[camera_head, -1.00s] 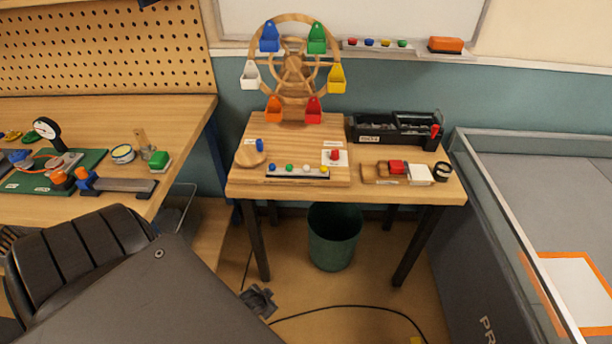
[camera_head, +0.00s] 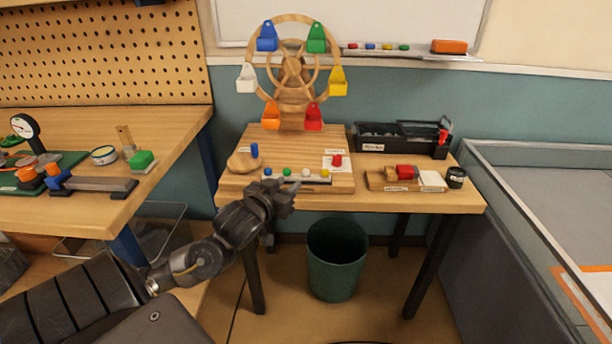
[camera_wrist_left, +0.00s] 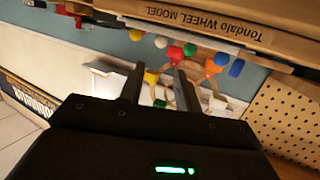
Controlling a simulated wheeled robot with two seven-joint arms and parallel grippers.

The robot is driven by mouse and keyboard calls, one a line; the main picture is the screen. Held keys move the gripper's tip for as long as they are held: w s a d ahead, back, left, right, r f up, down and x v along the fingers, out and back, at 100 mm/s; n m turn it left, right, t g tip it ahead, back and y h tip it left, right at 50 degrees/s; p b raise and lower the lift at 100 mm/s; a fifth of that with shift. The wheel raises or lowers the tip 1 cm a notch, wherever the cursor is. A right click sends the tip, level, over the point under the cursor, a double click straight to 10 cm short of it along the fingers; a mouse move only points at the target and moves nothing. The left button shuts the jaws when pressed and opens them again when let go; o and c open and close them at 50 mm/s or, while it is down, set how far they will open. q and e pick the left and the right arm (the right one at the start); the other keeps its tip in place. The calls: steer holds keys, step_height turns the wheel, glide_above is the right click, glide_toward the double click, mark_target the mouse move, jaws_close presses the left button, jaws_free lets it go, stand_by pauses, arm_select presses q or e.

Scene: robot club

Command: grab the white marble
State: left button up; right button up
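The white marble (camera_head: 306,172) sits in a row with blue, green and yellow marbles on a narrow rack (camera_head: 297,180) at the front of the wooden wheel model. My left gripper (camera_head: 290,190) is just in front of and below that row, partly over the rack's front edge, and apart from the marbles. In the left wrist view its two fingers (camera_wrist_left: 159,72) are spread with nothing between them, and the white marble (camera_wrist_left: 160,42) shows beyond the fingertips, beside the yellow one. My right gripper is not in view.
A wooden Ferris wheel (camera_head: 292,75) with coloured cups stands behind the rack. A red button (camera_head: 337,160) and a blue post (camera_head: 254,150) flank it. A black tool tray (camera_head: 400,138) is at the right. A green bin (camera_head: 337,260) stands below the table.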

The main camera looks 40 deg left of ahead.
mark_target(304, 173)
arm_select(q)
steer(key=shift+f+x, duration=0.15)
steer(key=shift+x, duration=2.35)
steer(key=shift+f+x, duration=0.15)
steer(key=shift+x, duration=2.35)
steer(key=shift+s, duration=0.1)
jaws_close()
